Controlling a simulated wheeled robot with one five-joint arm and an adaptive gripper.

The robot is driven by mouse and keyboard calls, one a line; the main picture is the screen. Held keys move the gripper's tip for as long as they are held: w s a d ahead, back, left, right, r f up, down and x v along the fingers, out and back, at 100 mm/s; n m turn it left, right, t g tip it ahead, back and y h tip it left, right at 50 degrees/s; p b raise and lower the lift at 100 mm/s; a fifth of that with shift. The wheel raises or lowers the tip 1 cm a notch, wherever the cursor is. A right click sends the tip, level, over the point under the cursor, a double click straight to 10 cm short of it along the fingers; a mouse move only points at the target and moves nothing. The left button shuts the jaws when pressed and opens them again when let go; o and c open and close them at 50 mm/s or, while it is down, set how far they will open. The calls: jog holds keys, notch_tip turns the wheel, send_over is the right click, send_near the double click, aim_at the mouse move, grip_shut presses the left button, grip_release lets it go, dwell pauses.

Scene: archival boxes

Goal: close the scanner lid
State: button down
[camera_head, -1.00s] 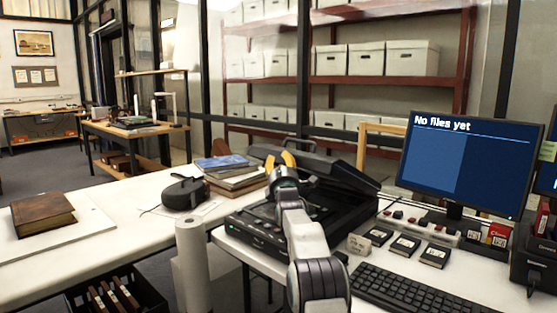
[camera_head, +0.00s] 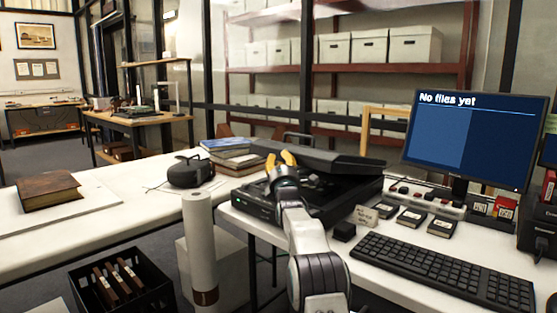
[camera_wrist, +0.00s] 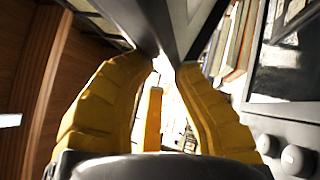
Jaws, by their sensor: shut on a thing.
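The black flatbed scanner (camera_head: 252,207) sits on the white desk in the head view. Its dark lid (camera_head: 335,160) is tilted low over the base, with a gap still showing at the front. My gripper (camera_head: 282,157), with yellow fingers, is at the lid's left part. In the wrist view the two yellow fingers (camera_wrist: 163,62) close in on a dark grey edge, which looks like part of the lid. My arm hides part of the scanner's front and bed.
A keyboard (camera_head: 440,270), small black cartridges (camera_head: 411,217) and a monitor (camera_head: 470,140) stand to the right. A stack of books (camera_head: 232,158) and a dark device (camera_head: 190,173) lie to the left. A white roll (camera_head: 198,240) stands in front of the desk.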

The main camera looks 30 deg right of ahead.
jog(key=shift+d+f+g, duration=0.3)
jog(key=shift+d+f, duration=0.35)
jog(key=shift+f, duration=0.3)
jog(key=c, duration=1.1)
grip_release()
jog(key=shift+w, duration=0.1)
jog(key=shift+a+f, duration=0.1)
jog(key=shift+s+a+f, duration=0.25)
jog(key=shift+s, duration=0.4)
jog(key=shift+s+a+f, duration=0.1)
jog(key=shift+s+a, duration=0.1)
jog(key=shift+s, duration=0.9)
jog(key=shift+w+a+r+v, duration=0.15)
jog(key=shift+a+v, duration=0.15)
jog(key=shift+v, duration=1.1)
jog(key=shift+a+r+v, duration=0.2)
jog(key=shift+a+v, duration=0.1)
jog(key=shift+v, duration=1.05)
jog(key=shift+w+a+r+v, duration=0.15)
jog(key=shift+a+v, duration=0.1)
jog(key=shift+v, duration=1.15)
